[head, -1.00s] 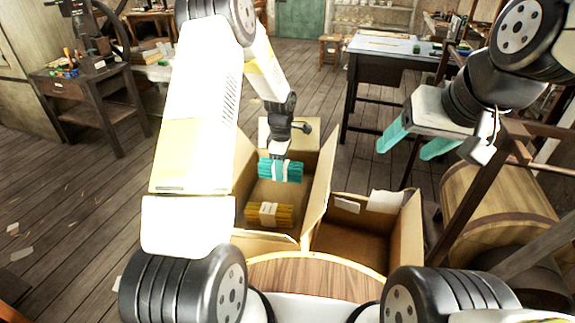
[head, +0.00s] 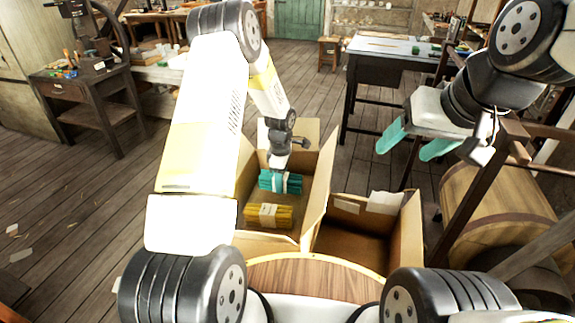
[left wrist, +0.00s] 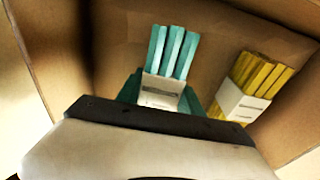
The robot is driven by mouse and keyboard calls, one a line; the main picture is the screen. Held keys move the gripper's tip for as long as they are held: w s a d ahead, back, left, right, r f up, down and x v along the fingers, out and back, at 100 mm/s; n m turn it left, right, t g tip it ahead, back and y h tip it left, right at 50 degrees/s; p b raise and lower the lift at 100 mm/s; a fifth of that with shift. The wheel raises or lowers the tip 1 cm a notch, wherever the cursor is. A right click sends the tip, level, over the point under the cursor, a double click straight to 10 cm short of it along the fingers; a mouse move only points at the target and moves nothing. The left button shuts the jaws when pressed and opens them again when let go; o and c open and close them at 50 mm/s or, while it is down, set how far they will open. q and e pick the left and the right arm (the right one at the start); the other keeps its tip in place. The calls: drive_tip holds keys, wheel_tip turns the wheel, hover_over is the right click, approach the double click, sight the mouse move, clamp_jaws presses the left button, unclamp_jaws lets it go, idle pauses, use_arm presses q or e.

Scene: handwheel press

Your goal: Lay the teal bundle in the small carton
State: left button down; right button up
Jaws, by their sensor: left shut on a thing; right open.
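The teal bundle (head: 266,181), sticks with a white band, is inside the left carton (head: 320,190). My left gripper (head: 280,174) reaches down into that carton and is shut on the bundle. The left wrist view shows the teal bundle (left wrist: 172,52) between the fingers, close over the carton floor; whether it touches the floor I cannot tell. A yellow bundle (head: 283,216) with a white band lies beside it, nearer me. The right carton (head: 350,245) looks smaller, is open and shows no bundle inside. My right gripper (head: 415,143) is open and empty, high at the right.
The two cartons stand side by side, with raised flaps between and around them. A round wooden top (head: 315,275) is just in front. A barrel (head: 500,205) and a dark wooden frame (head: 462,200) stand to the right. The floor at left is mostly clear.

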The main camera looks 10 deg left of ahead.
use_arm(q)
drive_tip(key=c, duration=0.8)
unclamp_jaws()
drive_tip(key=shift+o, duration=0.2)
drive_tip(key=shift+r, duration=0.1)
drive_tip(key=s+r+m+t, duration=0.1)
drive_tip(key=s+r+m, duration=0.25)
drive_tip(key=r, duration=1.85)
drive_tip(key=s+a+r+m+t+h, duration=0.1)
drive_tip(key=s+a+r+m+t, duration=0.1)
drive_tip(key=s+r+m, duration=0.5)
drive_tip(key=s+r+m+t, duration=0.1)
drive_tip(key=s+r+m, duration=0.2)
drive_tip(key=s, duration=0.6)
drive_tip(key=s+r+m+t+h, duration=0.1)
drive_tip(key=s+r+m, duration=0.3)
drive_tip(key=s, duration=0.5)
drive_tip(key=shift+s+d+t, duration=0.15)
drive_tip(key=shift+s+t, duration=0.1)
drive_tip(key=shift+t, duration=0.35)
